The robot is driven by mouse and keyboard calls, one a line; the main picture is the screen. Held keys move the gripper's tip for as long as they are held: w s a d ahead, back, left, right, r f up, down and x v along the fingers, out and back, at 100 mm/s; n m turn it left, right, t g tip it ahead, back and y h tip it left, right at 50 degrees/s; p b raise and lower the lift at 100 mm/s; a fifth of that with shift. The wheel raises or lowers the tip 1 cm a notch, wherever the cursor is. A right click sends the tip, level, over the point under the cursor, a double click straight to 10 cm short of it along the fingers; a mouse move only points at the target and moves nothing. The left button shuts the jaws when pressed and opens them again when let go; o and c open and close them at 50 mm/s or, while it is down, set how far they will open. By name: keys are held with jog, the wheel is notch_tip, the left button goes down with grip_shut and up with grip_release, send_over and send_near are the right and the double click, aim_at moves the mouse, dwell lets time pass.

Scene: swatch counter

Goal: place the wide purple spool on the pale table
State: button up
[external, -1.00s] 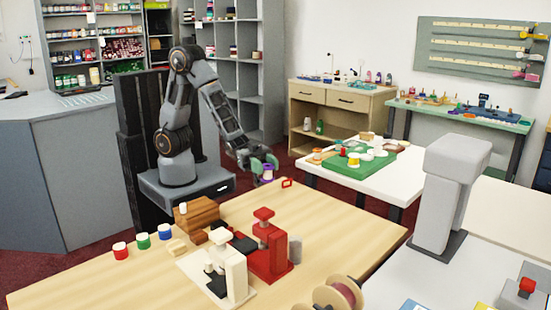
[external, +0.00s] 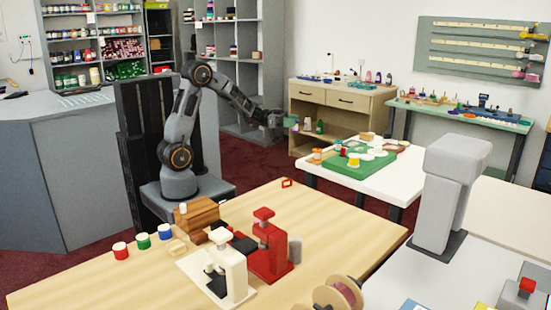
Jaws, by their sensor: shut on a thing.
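The gripper is well apart from any tabletop. The white table is pale and carries a green mat (external: 345,167) with several spools and small pieces on it. Its front right part is bare.
A wooden cabinet (external: 345,100) stands behind the gripper. A grey column machine (external: 450,190) stands at the right.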

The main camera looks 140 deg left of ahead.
jog(key=s+a+n+y, duration=0.1)
jog(key=s+a, duration=0.1)
jog(key=s, duration=0.4)
notch_tip(320, 180, down, 9)
jog(key=shift+w+f+g, duration=0.15)
jog(key=shift+w+g, duration=0.1)
jog(key=shift+g, duration=0.05)
jog(key=shift+w+a, duration=0.1)
jog(key=shift+a, duration=0.05)
jog(key=x, duration=1.4)
jog(key=shift+w+a, duration=0.1)
jog(key=shift+a, duration=0.1)
jog(key=x, duration=0.3)
jog(key=shift+f+p, duration=0.15)
jog(key=shift+p, duration=0.2)
jog(key=shift+w+a+f, duration=0.15)
jog(key=shift+w+f, duration=0.05)
jog(key=shift+f, duration=0.05)
